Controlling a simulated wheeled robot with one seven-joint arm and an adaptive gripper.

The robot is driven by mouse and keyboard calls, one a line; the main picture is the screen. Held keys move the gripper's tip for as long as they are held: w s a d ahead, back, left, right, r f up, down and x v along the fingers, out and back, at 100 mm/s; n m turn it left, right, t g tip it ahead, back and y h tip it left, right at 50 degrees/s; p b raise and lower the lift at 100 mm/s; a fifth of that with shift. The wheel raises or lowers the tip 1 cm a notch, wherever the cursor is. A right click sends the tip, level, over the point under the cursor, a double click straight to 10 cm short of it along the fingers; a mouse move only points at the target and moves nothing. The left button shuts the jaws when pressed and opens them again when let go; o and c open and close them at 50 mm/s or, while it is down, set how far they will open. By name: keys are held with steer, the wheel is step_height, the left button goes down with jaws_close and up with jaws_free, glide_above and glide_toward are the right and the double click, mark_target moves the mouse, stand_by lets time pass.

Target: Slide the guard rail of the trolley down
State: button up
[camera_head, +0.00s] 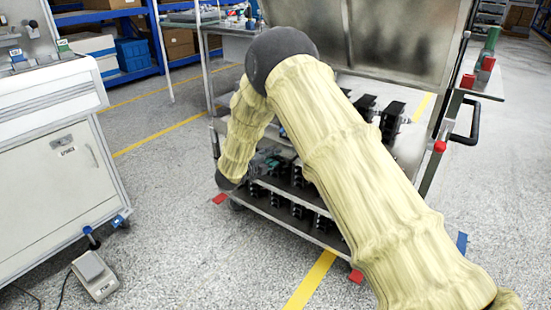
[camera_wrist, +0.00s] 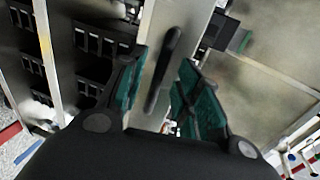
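The trolley stands in the middle of the head view, with a lower shelf (camera_head: 290,225) of black breaker-like parts. A large grey metal panel (camera_head: 405,35) stands upright at its top; I cannot tell for sure whether this is the guard rail. In the wrist view the panel (camera_wrist: 265,85) fills the right side. My gripper (camera_wrist: 162,72) is open, its teal-padded fingers apart. A slim black handle (camera_wrist: 168,58) on a pale metal face lies between the fingers, with gaps showing on both sides. In the head view my arm hides much of the trolley and most of the gripper.
A white cabinet (camera_head: 55,185) stands at the left, with a foot pedal (camera_head: 94,275) on the floor before it. Blue shelving (camera_head: 120,50) is behind. Floor between cabinet and trolley is clear.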

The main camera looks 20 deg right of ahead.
steer(key=shift+x, duration=1.35)
jaws_close()
